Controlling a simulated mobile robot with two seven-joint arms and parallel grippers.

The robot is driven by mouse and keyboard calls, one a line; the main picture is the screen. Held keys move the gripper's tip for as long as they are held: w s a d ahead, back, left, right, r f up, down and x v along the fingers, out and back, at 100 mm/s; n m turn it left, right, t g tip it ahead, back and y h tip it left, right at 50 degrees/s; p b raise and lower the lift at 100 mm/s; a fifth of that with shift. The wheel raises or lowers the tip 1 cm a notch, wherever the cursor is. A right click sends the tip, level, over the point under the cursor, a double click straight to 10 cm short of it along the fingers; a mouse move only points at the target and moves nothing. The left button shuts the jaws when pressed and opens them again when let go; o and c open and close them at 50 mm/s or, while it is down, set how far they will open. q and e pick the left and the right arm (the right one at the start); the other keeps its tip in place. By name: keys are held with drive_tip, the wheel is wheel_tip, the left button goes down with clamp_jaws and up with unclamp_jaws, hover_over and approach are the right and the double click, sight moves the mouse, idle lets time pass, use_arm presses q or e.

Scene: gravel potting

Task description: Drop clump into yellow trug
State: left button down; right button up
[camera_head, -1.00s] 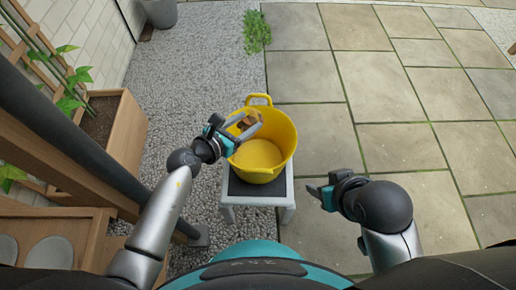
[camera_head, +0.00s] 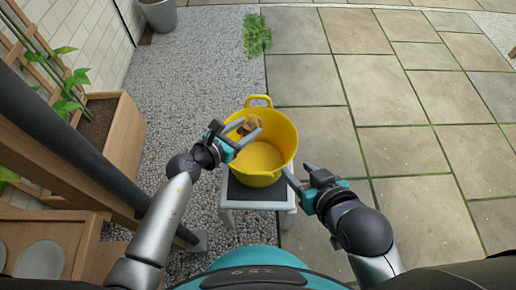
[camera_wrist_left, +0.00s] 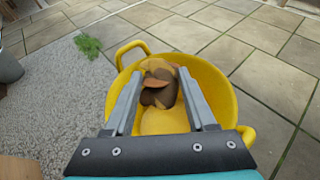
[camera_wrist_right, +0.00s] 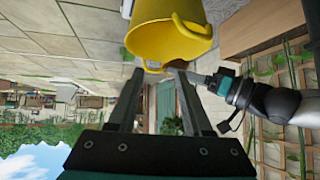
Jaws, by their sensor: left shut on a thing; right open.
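The yellow trug (camera_head: 283,150) stands upright on a small grey stool, its inside facing me. My left gripper (camera_head: 252,126) is over the trug's left part, shut on the brown clump (camera_head: 246,124). The left wrist view shows the clump (camera_wrist_left: 159,84) between the two fingers, with the trug (camera_wrist_left: 228,100) around and below it. My right gripper (camera_head: 297,169) is open and empty, just off the trug's lower right side. The right wrist view shows the trug (camera_wrist_right: 165,42) beyond its open fingers (camera_wrist_right: 158,85).
The stool (camera_head: 227,196) has a dark top and stands where gravel (camera_head: 190,60) meets stone paving (camera_head: 390,90). A wooden planter (camera_head: 125,150) and a dark post are on the left. The paving on the right is clear.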

use_arm(q)
drive_tip(key=shift+c, duration=0.7)
unclamp_jaws()
drive_tip(key=shift+s, duration=0.1)
use_arm(e)
drive_tip(key=shift+s, duration=0.1)
use_arm(q)
drive_tip(key=shift+s+a+r+p, duration=0.2)
drive_tip(key=shift+s+a+p, duration=0.1)
drive_tip(key=shift+s+a+r+p, duration=0.3)
drive_tip(key=shift+s+a, duration=0.1)
drive_tip(key=shift+s, duration=0.05)
drive_tip(key=p+v, duration=0.3)
drive_tip(key=v, duration=1)
drive_tip(key=shift+p, duration=0.3)
use_arm(e)
drive_tip(key=s+d+f+g+h, duration=0.2)
drive_tip(key=s+d+f+g, duration=0.1)
drive_tip(key=s+d+g, duration=0.1)
drive_tip(key=shift+s+d+f+m+g+h, duration=0.2)
drive_tip(key=shift+d+f+m+g+h, duration=0.15)
drive_tip(key=shift+d+g, duration=0.4)
